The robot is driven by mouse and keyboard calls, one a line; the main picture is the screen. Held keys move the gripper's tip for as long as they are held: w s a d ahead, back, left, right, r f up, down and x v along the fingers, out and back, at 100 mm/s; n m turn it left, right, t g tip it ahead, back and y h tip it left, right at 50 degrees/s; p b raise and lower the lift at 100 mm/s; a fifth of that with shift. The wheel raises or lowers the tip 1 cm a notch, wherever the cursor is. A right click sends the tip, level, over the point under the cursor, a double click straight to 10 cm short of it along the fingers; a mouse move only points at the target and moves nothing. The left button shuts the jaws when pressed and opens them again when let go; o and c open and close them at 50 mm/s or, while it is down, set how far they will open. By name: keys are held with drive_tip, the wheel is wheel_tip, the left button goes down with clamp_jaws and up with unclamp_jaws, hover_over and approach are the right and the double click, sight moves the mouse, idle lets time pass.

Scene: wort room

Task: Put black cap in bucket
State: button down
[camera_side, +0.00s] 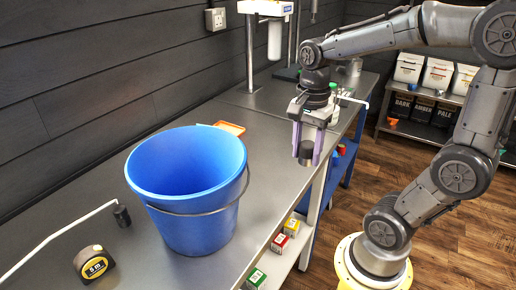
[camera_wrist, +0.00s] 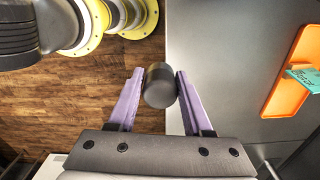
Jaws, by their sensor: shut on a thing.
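The black cap (camera_wrist: 160,86) is a short dark cylinder held between the two purple fingers of my gripper (camera_wrist: 158,92) in the wrist view. In the side view the cap (camera_side: 306,154) hangs between the fingertips of my gripper (camera_side: 306,157), above the bench's front edge. My gripper is shut on it and points down. The blue bucket (camera_side: 187,215) stands upright on the bench, to the left of my gripper and apart from it. Its mouth is open and its near wall hides the bottom inside.
An orange tray (camera_side: 231,128) lies behind the bucket; the wrist view shows a teal item (camera_wrist: 304,76) on it. A tape measure (camera_side: 94,263) and a white rod with a black end (camera_side: 121,214) are left of the bucket. Small boxes (camera_side: 285,236) sit on a lower shelf.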

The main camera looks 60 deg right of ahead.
sight(307, 145)
wheel_tip(307, 145, up, 11)
drive_tip(key=shift+r, duration=0.1)
drive_tip(key=w+a+r+n, duration=0.1)
drive_tip(key=w+a+n, duration=0.15)
drive_tip(key=w, duration=0.35)
drive_tip(key=w+a+r+n, duration=0.1)
drive_tip(key=w+a+n, duration=0.1)
drive_tip(key=w+a, duration=0.3)
drive_tip(key=w+a+f+n, duration=0.2)
drive_tip(key=w+a+n, duration=0.2)
drive_tip(key=w+a, duration=0.8)
drive_tip(key=f, duration=0.6)
drive_tip(key=s+a+f, duration=0.1)
drive_tip(key=f, duration=0.6)
drive_tip(key=s+f, duration=0.1)
drive_tip(key=f, duration=0.5)
drive_tip(key=shift+a+f, duration=0.15)
drive_tip(key=shift+f, duration=2.05)
drive_tip(key=shift+f, duration=0.1)
drive_tip(key=shift+c, duration=1.6)
unclamp_jaws()
